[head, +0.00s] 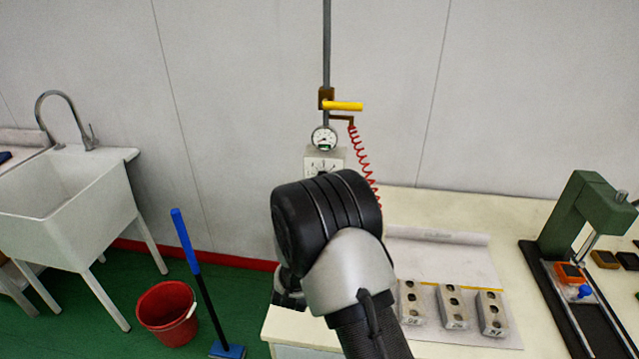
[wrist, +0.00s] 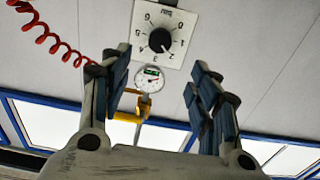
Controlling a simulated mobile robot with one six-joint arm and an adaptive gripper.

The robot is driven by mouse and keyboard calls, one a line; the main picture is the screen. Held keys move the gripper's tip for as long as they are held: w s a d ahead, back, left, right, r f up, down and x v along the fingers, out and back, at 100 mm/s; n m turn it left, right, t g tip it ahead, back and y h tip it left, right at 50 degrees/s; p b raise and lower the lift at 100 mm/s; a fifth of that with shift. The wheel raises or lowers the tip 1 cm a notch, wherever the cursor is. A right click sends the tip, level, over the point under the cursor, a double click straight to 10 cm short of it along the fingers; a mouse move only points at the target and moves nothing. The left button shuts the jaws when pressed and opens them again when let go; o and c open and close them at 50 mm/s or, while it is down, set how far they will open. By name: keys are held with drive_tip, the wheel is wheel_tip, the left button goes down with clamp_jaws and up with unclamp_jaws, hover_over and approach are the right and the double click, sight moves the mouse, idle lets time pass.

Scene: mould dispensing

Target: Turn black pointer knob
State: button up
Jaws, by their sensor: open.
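The black pointer knob (wrist: 160,40) sits at the middle of a square white dial plate (wrist: 178,22) with figures around it. The wrist view shows the plate upside down, and the knob's white mark points to the lower right of the picture. The knob appears between and beyond the fingertips, with no visible contact.
The bench holds several metal moulds (head: 452,307) and a green press (head: 585,215). A red bucket (head: 168,310) stands on the floor.

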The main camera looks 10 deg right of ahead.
drive_tip(key=b+x, duration=0.2)
drive_tip(key=x, duration=1.2)
drive_tip(key=shift+f, duration=0.15)
drive_tip(key=shift+c, duration=0.6)
drive_tip(key=c, duration=0.9)
